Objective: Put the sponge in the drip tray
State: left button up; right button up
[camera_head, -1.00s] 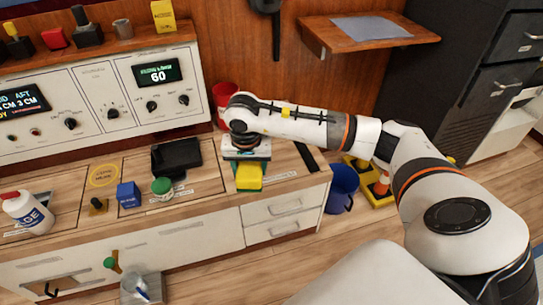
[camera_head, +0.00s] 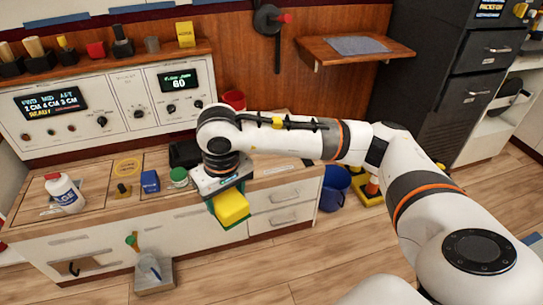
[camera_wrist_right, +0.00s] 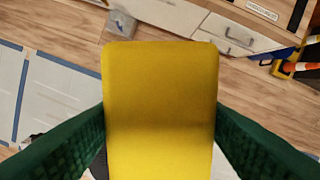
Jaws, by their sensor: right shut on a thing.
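The yellow sponge (camera_head: 231,208) is held in my right gripper (camera_head: 228,212), in front of the counter's front edge and above the floor. In the right wrist view the sponge (camera_wrist_right: 160,90) fills the middle, between the two dark green fingers. A grey open tray (camera_head: 153,280), which looks like the drip tray, is on the floor by the cabinet front, lower left of the sponge and below a green-handled tap (camera_head: 131,241). The tray shows small in the right wrist view (camera_wrist_right: 121,24), beyond the sponge. Something white and blue is in it. My left gripper is out of view.
The counter holds a white bottle (camera_head: 64,193), a blue block (camera_head: 150,181), a green-lidded jar (camera_head: 179,176) and a black tray-like thing (camera_head: 184,153). A blue bucket (camera_head: 334,187) stands right of the cabinet. The floor in front is mostly clear.

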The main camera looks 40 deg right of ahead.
aim_at(198, 152)
jog(key=i+j, duration=0.2)
jog(key=i, duration=0.2)
jog(key=i+j, duration=0.2)
jog(key=i, duration=0.25)
jog(key=i+j, duration=0.2)
jog(key=i, duration=0.2)
jog(key=i+j+z, duration=0.1)
jog(key=i, duration=0.3)
jog(key=j, duration=0.1)
